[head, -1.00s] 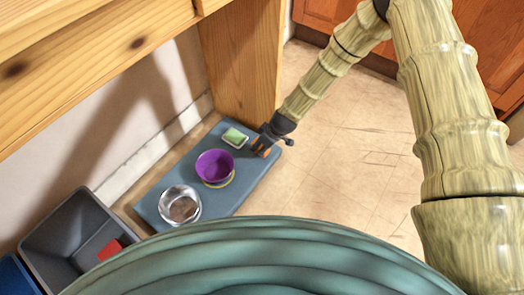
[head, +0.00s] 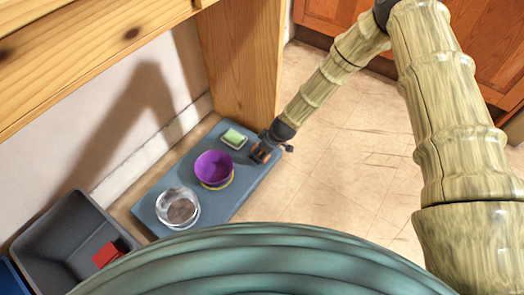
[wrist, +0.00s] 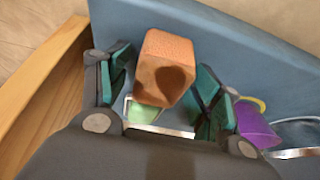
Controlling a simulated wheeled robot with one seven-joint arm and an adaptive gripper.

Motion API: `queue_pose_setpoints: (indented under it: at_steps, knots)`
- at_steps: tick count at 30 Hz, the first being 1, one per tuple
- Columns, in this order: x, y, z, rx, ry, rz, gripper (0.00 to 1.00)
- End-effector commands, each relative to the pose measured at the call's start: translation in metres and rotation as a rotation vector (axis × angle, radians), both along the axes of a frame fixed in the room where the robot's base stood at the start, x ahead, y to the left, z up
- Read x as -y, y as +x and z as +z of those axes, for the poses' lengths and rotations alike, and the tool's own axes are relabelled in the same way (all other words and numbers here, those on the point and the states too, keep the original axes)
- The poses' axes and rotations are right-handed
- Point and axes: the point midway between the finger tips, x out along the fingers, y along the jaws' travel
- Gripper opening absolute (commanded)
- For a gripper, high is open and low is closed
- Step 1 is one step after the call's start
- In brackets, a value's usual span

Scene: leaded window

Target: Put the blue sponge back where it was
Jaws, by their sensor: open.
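No blue sponge shows in either view. An orange-brown block (wrist: 165,66) stands between the fingers of my gripper (wrist: 163,88) in the wrist view, with a gap visible on each side. In the head view my gripper (head: 262,153) points down at the right edge of the blue mat (head: 222,214), and a bit of orange shows at its fingers. My gripper is open. The block appears to rest on the mat; its underside is hidden.
A green piece in a pale dish (head: 234,138) lies just left of my gripper. A purple bowl (head: 214,166) and a clear or metal bowl (head: 178,207) stand nearer. A wooden leg (head: 240,65) rises behind. A grey bin (head: 68,225) holds a red item (head: 108,254). Floor at right is clear.

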Motion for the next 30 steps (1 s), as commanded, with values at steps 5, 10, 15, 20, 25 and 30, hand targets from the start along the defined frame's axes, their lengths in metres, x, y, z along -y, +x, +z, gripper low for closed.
queue_pose_setpoints:
  at_steps: [5,10,15,20,25,30]
  knots:
    - [0.001,0.0,0.005,0.001,-0.001,0.0,0.65]
    - [0.007,-0.004,0.025,0.0,0.0,-0.001,0.65]
    - [0.017,-0.011,0.055,0.0,0.0,0.001,0.65]
    - [0.027,-0.017,0.081,0.001,-0.001,0.001,0.65]
    - [0.034,-0.022,0.101,0.0,0.0,0.001,0.65]
    - [0.038,-0.025,0.11,0.0,0.0,-0.001,0.65]
